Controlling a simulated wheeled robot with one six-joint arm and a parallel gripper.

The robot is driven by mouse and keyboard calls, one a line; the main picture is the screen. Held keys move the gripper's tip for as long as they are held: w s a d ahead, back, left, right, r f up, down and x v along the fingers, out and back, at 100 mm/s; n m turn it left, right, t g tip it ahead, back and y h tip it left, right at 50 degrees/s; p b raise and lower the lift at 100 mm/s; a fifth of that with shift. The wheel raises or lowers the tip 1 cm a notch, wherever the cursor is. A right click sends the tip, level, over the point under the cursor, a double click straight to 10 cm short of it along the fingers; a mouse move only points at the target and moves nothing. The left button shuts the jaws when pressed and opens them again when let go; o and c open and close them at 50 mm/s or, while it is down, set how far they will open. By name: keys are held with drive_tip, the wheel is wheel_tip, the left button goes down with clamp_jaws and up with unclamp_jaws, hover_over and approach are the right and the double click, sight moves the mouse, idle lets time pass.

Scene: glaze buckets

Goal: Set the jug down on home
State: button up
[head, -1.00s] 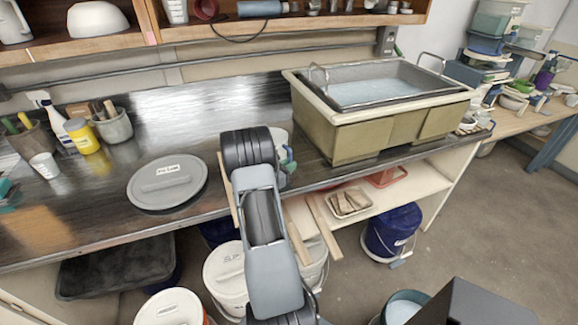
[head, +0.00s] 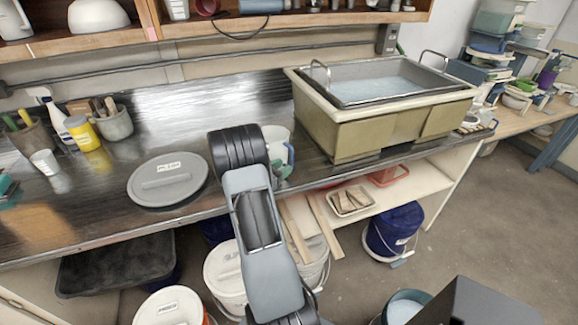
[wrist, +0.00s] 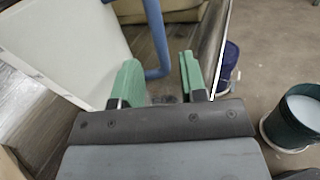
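The jug (head: 276,134), white with a blue handle (head: 290,153), looks upright at the metal bench near its front edge, partly hidden behind my arm. In the wrist view the jug's white side (wrist: 70,40) fills the upper left, and its blue handle (wrist: 157,38) comes down toward the gap between my fingers. My gripper (wrist: 162,80) has green fingertips spread apart, with clear space beside the handle. In the head view my gripper (head: 282,170) is mostly hidden by my arm. I cannot make out any spot marked home.
A grey lid (head: 167,180) lies on the bench to the left. A large tan basin (head: 400,130) stands to the right. A yellow container (head: 82,134) and a spray bottle (head: 55,118) stand at the far left. Buckets, including a blue one (head: 394,230), stand below the bench.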

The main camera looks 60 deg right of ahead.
drive_tip(key=b+v, duration=0.1)
drive_tip(key=v, duration=0.7)
drive_tip(key=s+a+r+m+t+y, duration=0.2)
drive_tip(key=a+m+y, duration=0.3)
drive_tip(key=a, duration=0.6)
drive_tip(key=s+a+r+m+t+y, duration=0.2)
drive_tip(key=a+r+m+t+y, duration=0.1)
drive_tip(key=a, duration=0.8)
drive_tip(key=s+a+r+m+t+y, duration=0.2)
drive_tip(key=a+m+y, duration=0.4)
drive_tip(key=a+y, duration=0.3)
wheel_tip(320, 180, up, 3)
drive_tip(key=a+t, duration=0.1)
drive_tip(key=a, duration=0.1)
drive_tip(key=shift+s+a+f+m+y, duration=0.2)
drive_tip(key=shift+a+f+m+y, duration=0.1)
drive_tip(key=shift+a+m, duration=0.1)
